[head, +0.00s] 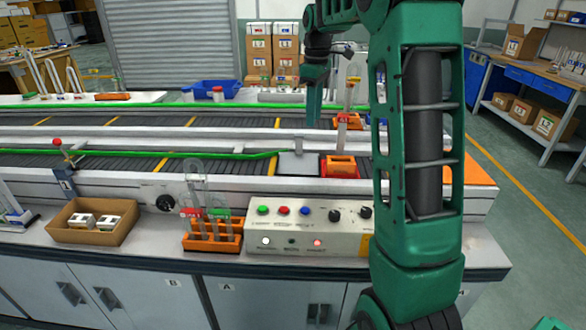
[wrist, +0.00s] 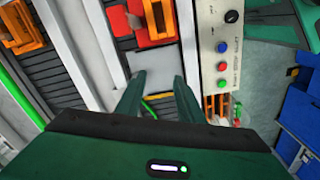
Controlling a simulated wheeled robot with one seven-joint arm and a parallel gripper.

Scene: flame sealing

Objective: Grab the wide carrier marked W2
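An orange carrier (head: 340,167) sits on the near conveyor, right of a grey plate (head: 298,163). In the wrist view, an orange-red carrier (wrist: 157,22) shows at the top, beyond the grey plate (wrist: 152,66). An orange rack (head: 213,245) with upright glass tubes stands on the counter. I cannot read W2 on any of them. My gripper (wrist: 157,82) is open and empty, its fingers apart above the conveyor near the plate.
A control box (head: 305,228) with buttons stands on the counter right of the rack. A cardboard tray (head: 93,235) with white blocks is at the left. Green rails (head: 150,153) run along the conveyors. A blue bin (head: 217,88) stands behind.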

